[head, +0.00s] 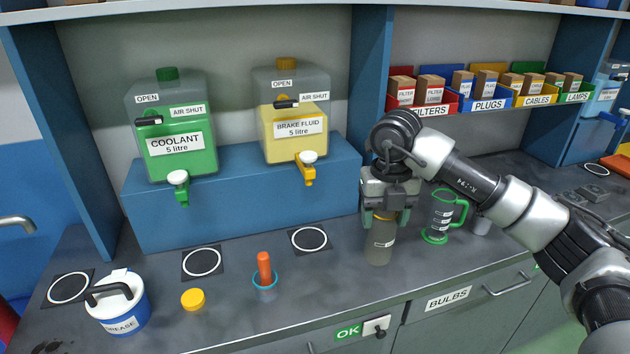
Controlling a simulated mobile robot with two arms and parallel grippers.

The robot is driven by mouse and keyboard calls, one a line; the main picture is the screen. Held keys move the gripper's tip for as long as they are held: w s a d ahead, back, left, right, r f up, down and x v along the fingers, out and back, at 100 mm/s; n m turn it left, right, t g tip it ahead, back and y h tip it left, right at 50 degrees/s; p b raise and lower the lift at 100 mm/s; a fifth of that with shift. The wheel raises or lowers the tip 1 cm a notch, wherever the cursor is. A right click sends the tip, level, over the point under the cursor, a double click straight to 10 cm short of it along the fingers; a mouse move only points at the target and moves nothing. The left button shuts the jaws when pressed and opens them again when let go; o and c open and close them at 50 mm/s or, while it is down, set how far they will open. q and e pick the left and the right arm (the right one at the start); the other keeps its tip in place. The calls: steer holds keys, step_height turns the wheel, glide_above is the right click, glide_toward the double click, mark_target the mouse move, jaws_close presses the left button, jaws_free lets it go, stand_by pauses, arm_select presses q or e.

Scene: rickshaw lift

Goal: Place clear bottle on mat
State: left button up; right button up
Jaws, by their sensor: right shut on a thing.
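My right gripper (384,212) points down and is shut on the upper part of the clear bottle (380,245). Dark square mats with white rings lie on the counter: one (310,251) just left of the bottle, one (202,275) under the coolant tap, and one (50,291) at far left. These mats are bare. My left gripper is not in view.
A blue-rimmed cup (266,292) with an orange handle, a yellow lid (193,299) and a grease tub (124,312) stand left. Coolant (175,125) and brake fluid (294,150) tanks sit on a blue ledge (240,208) behind.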

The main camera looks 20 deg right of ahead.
mark_target(373, 253)
steer(key=n, duration=0.2)
steer(key=s+n, duration=0.1)
steer(key=shift+a+f+n, duration=0.35)
steer(key=shift+f+n, duration=0.05)
steer(key=s+a+f+n, duration=0.1)
steer(key=n, duration=0.4)
steer(key=s+a+f+n, duration=0.1)
steer(key=n, duration=0.3)
steer(key=s+a+f+n, duration=0.1)
steer(key=n, duration=0.4)
steer(key=shift+s+a+n, duration=0.1)
steer(key=shift+s+n, duration=0.2)
steer(key=shift+s, duration=0.05)
steer(key=s+a+f+n, duration=0.3)
steer(key=s+n, duration=0.3)
steer(key=n, duration=1.4)
steer(key=shift+a+f, duration=0.2)
steer(key=shift+a, duration=0.2)
steer(key=shift+s, duration=0.1)
steer(key=shift+a, duration=0.1)
